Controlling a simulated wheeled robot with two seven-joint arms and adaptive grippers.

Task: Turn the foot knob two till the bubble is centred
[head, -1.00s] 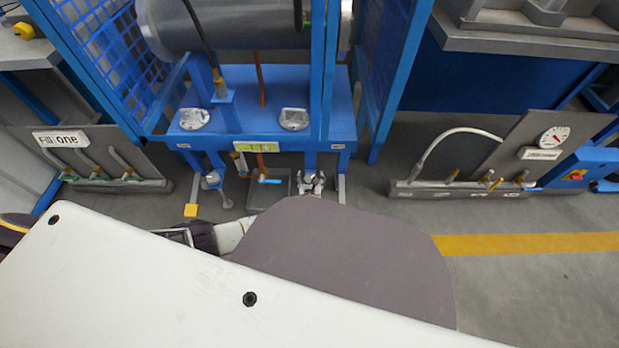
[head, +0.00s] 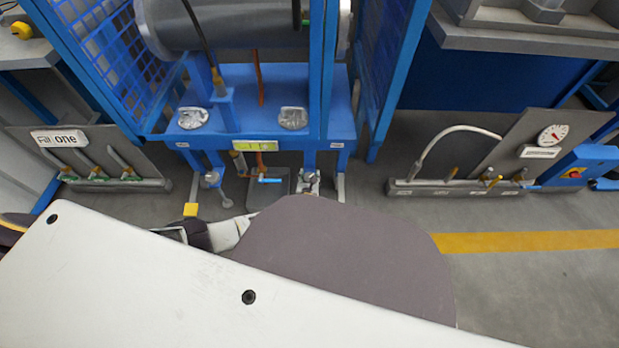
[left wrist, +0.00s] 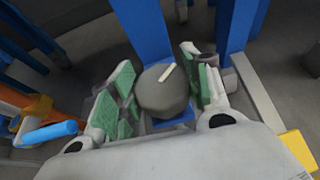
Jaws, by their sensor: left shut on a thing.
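My left gripper (head: 312,183) is at the right front foot of the blue stand (head: 235,130) in the head view. In the left wrist view, the green-padded fingers of my left gripper (left wrist: 163,88) are shut around the round grey foot knob (left wrist: 163,92). The knob has a cream mark on its top, pointing up and slightly right. A yellow-green level strip (head: 255,146) is on the stand's front edge; its bubble is too small to read. The other front foot (head: 212,180) is untouched at the left. My right gripper is not in view.
A blue-handled valve (head: 268,181) sits between the feet, close left of my gripper; its handle also shows in the left wrist view (left wrist: 47,133). A yellow-ended strut (left wrist: 297,148) lies right of the fingers.

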